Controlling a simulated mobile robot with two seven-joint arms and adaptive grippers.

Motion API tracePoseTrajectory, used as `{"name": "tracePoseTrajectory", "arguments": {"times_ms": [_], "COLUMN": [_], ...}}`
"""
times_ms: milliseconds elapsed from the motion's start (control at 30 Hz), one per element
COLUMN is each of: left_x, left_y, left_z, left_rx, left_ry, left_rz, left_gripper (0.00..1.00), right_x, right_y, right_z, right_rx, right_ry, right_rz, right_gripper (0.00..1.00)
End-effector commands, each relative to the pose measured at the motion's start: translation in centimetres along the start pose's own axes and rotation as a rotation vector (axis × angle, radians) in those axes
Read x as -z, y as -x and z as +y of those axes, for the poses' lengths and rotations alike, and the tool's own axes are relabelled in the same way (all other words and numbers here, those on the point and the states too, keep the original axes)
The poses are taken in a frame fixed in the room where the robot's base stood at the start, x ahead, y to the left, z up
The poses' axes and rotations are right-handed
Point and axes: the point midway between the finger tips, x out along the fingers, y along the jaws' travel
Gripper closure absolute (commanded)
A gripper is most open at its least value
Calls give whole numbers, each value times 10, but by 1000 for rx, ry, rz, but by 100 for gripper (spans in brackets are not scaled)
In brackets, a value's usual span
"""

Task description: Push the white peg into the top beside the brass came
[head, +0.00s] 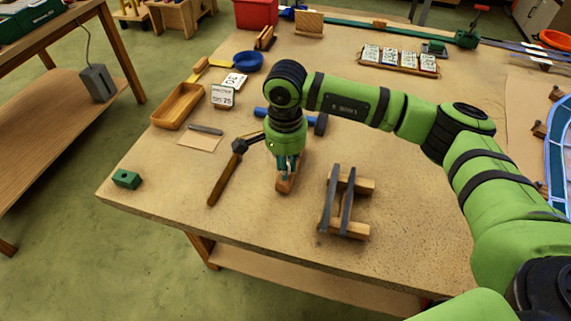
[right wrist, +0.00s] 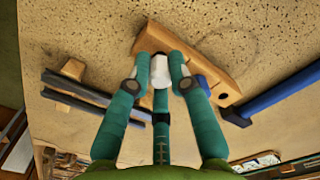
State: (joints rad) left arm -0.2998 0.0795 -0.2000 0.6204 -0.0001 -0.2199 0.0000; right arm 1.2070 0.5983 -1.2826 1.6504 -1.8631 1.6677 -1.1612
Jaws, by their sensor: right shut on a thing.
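My right gripper (head: 288,165) points down over a wooden block (head: 284,186) near the table's front edge. In the right wrist view the gripper (right wrist: 160,64) is shut on a small white peg (right wrist: 160,74), held between its fingertips. The wooden block (right wrist: 205,66) lies directly behind the peg in that view and has a dark round hole (right wrist: 225,98) near one end. I cannot tell whether the peg touches the block or sits in it. I cannot make out any brass came for sure. My left gripper is not in view.
Two dark bars (head: 347,200) lie across wooden strips right of the gripper. A wooden-handled hammer (head: 223,178) lies to the left, and a blue-handled hammer (right wrist: 285,95) lies beyond the block. A wooden tray (head: 178,105) and a green block (head: 126,179) are further left.

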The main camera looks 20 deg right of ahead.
Motion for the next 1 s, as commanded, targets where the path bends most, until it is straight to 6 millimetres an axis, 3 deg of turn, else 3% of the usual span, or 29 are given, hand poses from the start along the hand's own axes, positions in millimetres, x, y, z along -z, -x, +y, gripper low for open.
{"name": "tracePoseTrajectory", "arguments": {"times_ms": [1000], "left_x": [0], "left_y": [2], "left_z": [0], "left_rx": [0], "left_ry": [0], "left_rz": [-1], "left_gripper": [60], "right_x": [0], "right_y": [9], "right_z": [0], "right_rx": [1], "right_ry": [0], "right_rz": [0], "right_gripper": [100]}}
